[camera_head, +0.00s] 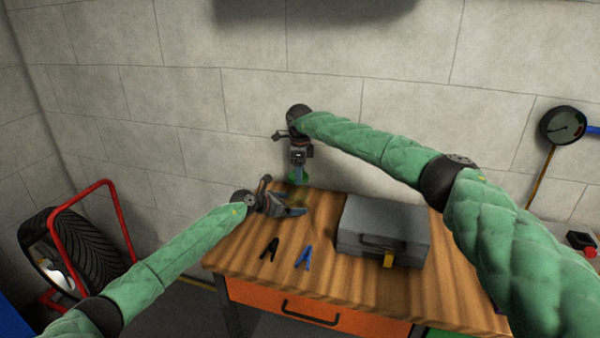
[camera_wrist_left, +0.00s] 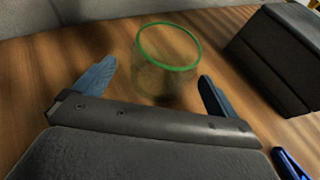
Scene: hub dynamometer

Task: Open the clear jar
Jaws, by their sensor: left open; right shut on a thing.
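The clear jar (camera_wrist_left: 166,76) stands upright on the table in the left wrist view, with a green ring at its top and wood visible through it. In the head view the jar (camera_head: 297,198) is faint. My left gripper (camera_head: 287,203) is open beside the jar; in the left wrist view its blue fingers (camera_wrist_left: 155,75) are spread either side of the jar's near part, with gaps. My right gripper (camera_head: 298,174) points down above the jar, shut on a green lid (camera_head: 298,180). The lid appears apart from the jar and is out of the left wrist view.
A grey case (camera_head: 383,228) with a yellow latch stands right of the jar on the wooden table (camera_head: 245,247). A black clamp (camera_head: 269,249) and a blue clamp (camera_head: 304,257) lie in front. The wall is close behind. The table's front left is clear.

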